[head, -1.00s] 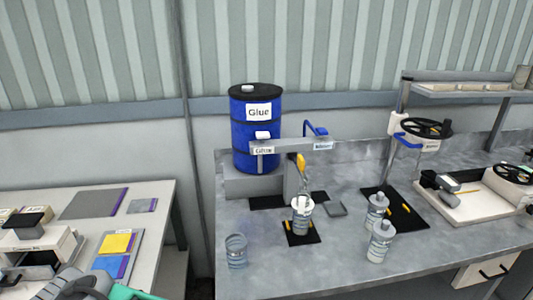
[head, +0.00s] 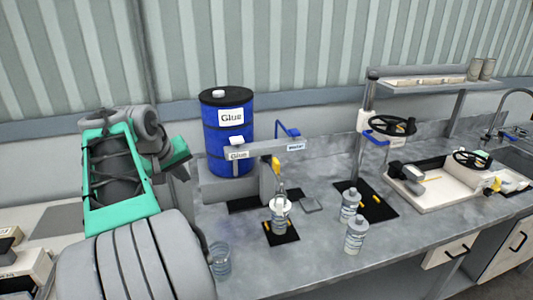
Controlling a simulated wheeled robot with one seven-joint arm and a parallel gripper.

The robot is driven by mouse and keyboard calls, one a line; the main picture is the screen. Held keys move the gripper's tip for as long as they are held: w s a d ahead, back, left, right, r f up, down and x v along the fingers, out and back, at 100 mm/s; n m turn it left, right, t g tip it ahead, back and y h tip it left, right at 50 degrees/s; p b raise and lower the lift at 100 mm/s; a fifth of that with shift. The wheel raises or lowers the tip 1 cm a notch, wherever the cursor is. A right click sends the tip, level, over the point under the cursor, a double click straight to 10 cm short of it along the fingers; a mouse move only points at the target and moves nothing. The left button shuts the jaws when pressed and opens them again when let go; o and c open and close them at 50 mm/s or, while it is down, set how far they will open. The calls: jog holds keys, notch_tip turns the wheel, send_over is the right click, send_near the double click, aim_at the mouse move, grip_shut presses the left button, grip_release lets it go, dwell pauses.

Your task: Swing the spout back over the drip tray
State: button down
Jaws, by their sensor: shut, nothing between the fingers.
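The spout (head: 278,172), with a yellow part, hangs below the grey beam labelled Glue and Water. It is above a white-capped bottle (head: 280,211) on a small black mat (head: 283,238). A dark flat tray (head: 243,205) lies behind that mat at the foot of the dispenser; I cannot tell for sure whether it is the drip tray. My gripper (head: 182,158) is at the end of my raised green and grey arm, left of the blue drum and well apart from the spout. It is shut and empty; its fingertips are hard to make out.
The blue Glue drum (head: 228,130) stands behind the beam. A blue Water lever (head: 288,130) rises at the beam's right. A cup (head: 220,262) stands at the front left. Two bottles (head: 349,205) (head: 356,235) stand right of the small mat. A black handwheel (head: 390,125) is farther right.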

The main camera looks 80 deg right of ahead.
jog(key=s+d+r+m+g, duration=0.3)
jog(key=s+d+r, duration=0.1)
jog(key=s+d, duration=0.6)
jog(key=s, duration=0.3)
jog(key=shift+s+d+m+p, duration=0.15)
jog(key=shift+d+m+p, duration=0.15)
jog(key=shift+p, duration=0.1)
jog(key=p, duration=0.2)
send_near(273, 168)
jog(key=w+x, duration=0.1)
jog(key=x, duration=0.3)
jog(key=shift+s+d+f, duration=0.1)
jog(key=shift+s+f, duration=0.1)
jog(key=shift+s, duration=0.35)
jog(key=shift+f, duration=0.1)
